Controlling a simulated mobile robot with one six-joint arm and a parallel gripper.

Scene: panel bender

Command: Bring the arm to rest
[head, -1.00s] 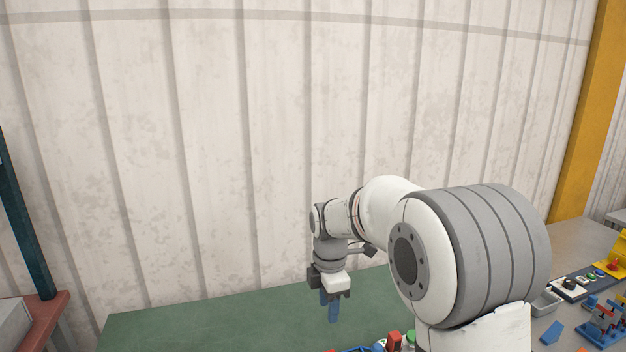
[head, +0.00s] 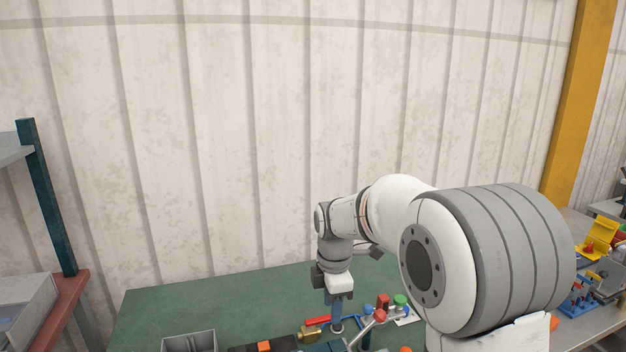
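My arm reaches over the green bench top (head: 200,288) from the right in the head view. My gripper (head: 336,316) points down near the middle of the bench. A narrow blue part shows below the gripper's body. I cannot tell whether it is a finger or a held thing, or whether the gripper is open. Close under and around it are a bender-like tool with a red bar (head: 317,321), a brass-coloured block (head: 310,333), and levers with red (head: 383,301), green (head: 400,300) and blue knobs. My arm hides part of the bench to the right.
A grey bin (head: 190,341) stands at the front of the bench. A red-topped table (head: 66,305) with a grey tray (head: 25,312) is at left. Another bench at right holds blue (head: 578,303) and yellow (head: 600,235) fixtures. The bench's left back is clear.

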